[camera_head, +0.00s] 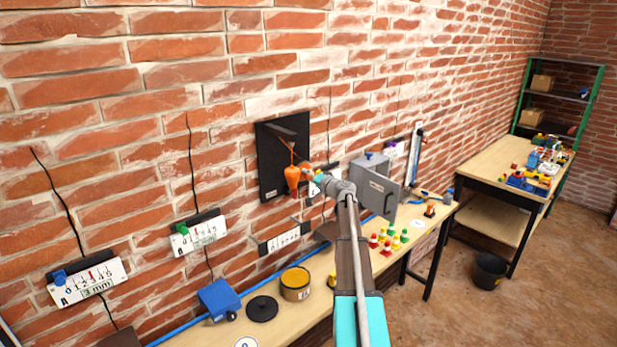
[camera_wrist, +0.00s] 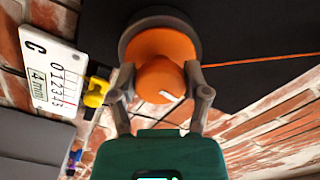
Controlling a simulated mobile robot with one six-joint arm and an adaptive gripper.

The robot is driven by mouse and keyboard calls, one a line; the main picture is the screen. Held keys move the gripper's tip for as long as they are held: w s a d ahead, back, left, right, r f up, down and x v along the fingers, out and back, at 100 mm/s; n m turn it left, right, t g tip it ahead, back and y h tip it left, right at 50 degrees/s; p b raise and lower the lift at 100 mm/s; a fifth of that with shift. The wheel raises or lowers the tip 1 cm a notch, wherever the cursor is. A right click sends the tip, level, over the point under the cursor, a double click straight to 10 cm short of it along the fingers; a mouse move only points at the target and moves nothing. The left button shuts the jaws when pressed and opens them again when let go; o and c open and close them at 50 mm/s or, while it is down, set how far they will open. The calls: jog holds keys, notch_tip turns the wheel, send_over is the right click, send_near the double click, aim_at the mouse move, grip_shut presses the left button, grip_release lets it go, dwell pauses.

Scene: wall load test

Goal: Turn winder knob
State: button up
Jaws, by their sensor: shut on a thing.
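The winder knob (camera_wrist: 160,82) is a round orange knob with a white mark, standing out from a larger orange disc with a dark grey rim (camera_wrist: 188,24) in the wrist view. My gripper (camera_wrist: 160,72) has one finger on each side of the knob and is shut on it. In the head view my gripper (camera_head: 317,179) is at the wall beside the black board (camera_head: 270,180), and the knob is mostly hidden there. An orange weight (camera_head: 292,177) hangs before the board. An orange cord (camera_wrist: 265,59) runs right from the winder in the wrist view.
A white scale card marked C (camera_wrist: 52,75) and a yellow clip (camera_wrist: 97,91) are left of my gripper. A grey box with an open door (camera_head: 372,185) is close right of my arm. Scale cards A (camera_head: 88,283) and B (camera_head: 200,233) hang left. The bench below holds several small items.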

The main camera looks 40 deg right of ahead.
jog(key=shift+n, duration=0.6)
dwell(2.1)
jog(key=o, duration=1.1)
jog(key=shift+o, duration=0.2)
jog(key=s+d, duration=0.1)
jog(key=s, duration=1.1)
